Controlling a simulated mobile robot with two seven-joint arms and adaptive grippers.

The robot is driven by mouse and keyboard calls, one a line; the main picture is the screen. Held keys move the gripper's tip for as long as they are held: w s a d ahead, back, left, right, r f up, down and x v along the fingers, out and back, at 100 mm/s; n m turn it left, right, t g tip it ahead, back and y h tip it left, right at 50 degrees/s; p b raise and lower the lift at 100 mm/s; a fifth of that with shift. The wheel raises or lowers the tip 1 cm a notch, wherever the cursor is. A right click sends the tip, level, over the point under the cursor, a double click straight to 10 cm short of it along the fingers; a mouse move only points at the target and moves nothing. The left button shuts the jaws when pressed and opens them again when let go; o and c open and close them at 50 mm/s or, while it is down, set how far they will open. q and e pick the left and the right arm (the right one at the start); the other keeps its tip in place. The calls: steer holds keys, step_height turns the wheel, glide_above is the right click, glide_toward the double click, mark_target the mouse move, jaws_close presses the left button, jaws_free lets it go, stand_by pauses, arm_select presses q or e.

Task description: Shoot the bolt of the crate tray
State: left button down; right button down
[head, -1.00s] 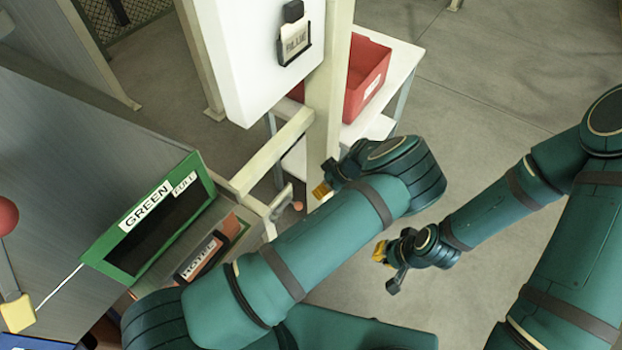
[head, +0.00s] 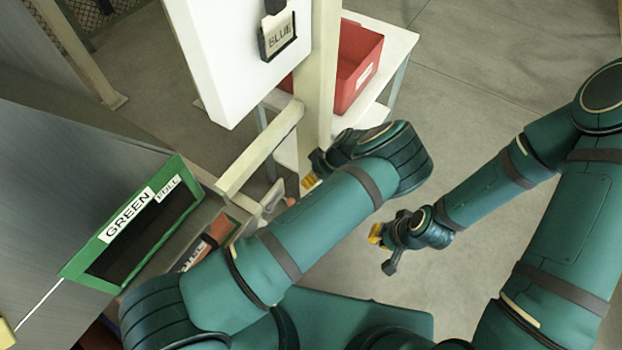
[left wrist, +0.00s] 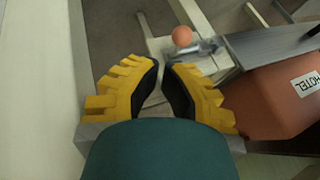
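The crate tray (left wrist: 265,105) is orange-brown with a HOTEL label and fills the right of the left wrist view. In the head view the tray (head: 222,228) is partly behind my left arm. A metal bolt handle (left wrist: 204,49) with an orange ball knob (left wrist: 182,36) sits beyond my left fingertips; the knob also shows in the head view (head: 290,201). My left gripper (left wrist: 161,66) has yellow fingers with dark pads, a narrow empty gap between them, and is apart from the knob. My right gripper (head: 375,233) hangs over the floor, its finger opening too small to tell.
A cream post (head: 318,75) and rail (head: 262,150) stand close to my left gripper. A white panel (head: 225,60) carries a BLUE card. A red bin (head: 357,68) sits on a white stand behind. A green-framed sign (head: 130,225) is at left. Floor at right is open.

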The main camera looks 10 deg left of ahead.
arm_select(q)
steer(key=x, duration=0.6)
steer(key=shift+a+f+b, duration=0.15)
steer(key=shift+f+b, duration=0.1)
steer(key=shift+b, duration=0.2)
steer(key=s, duration=0.1)
steer(key=s+p, duration=0.1)
steer(key=shift+s+a, duration=0.25)
steer(key=shift+a, duration=0.15)
steer(key=shift+s+a, duration=0.2)
steer(key=shift+s, duration=0.2)
steer(key=shift+r, duration=0.1)
